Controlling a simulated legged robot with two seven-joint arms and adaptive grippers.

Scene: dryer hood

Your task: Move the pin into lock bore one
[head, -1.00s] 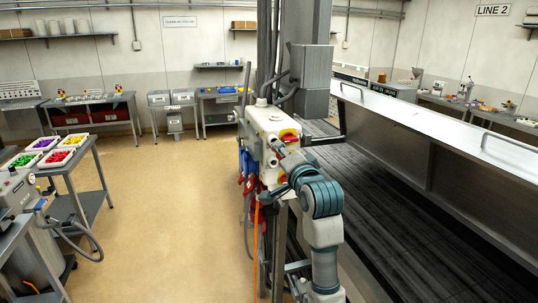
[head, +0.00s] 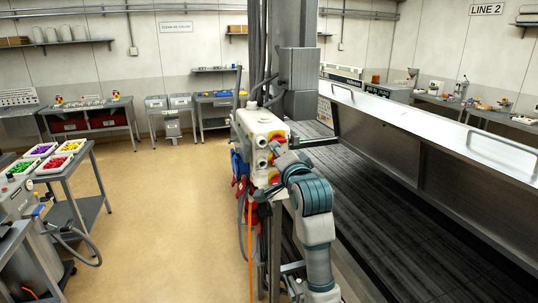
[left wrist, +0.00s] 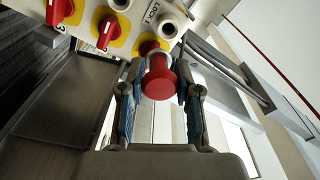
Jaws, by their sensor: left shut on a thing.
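The pin (left wrist: 159,78) has a round red head and sits between the blue-padded fingers of my left gripper (left wrist: 157,92), which is shut on it. Its far end is hidden behind the head. The white control box (head: 256,125) stands on a post in the head view. In the left wrist view its face has a "LOCK" label (left wrist: 151,13) and a white round collar (left wrist: 168,27), just above the pin. I cannot tell whether the pin touches the box. In the head view my left gripper (head: 279,158) is small, close to the box's right side. My right gripper is not in view.
Red knobs (left wrist: 108,31) on yellow plates line the box face near the fingers. A metal hood (head: 440,135) and dark conveyor (head: 375,195) lie to the right. An orange cable (head: 250,245) hangs below the box. Open floor (head: 170,210) lies to the left.

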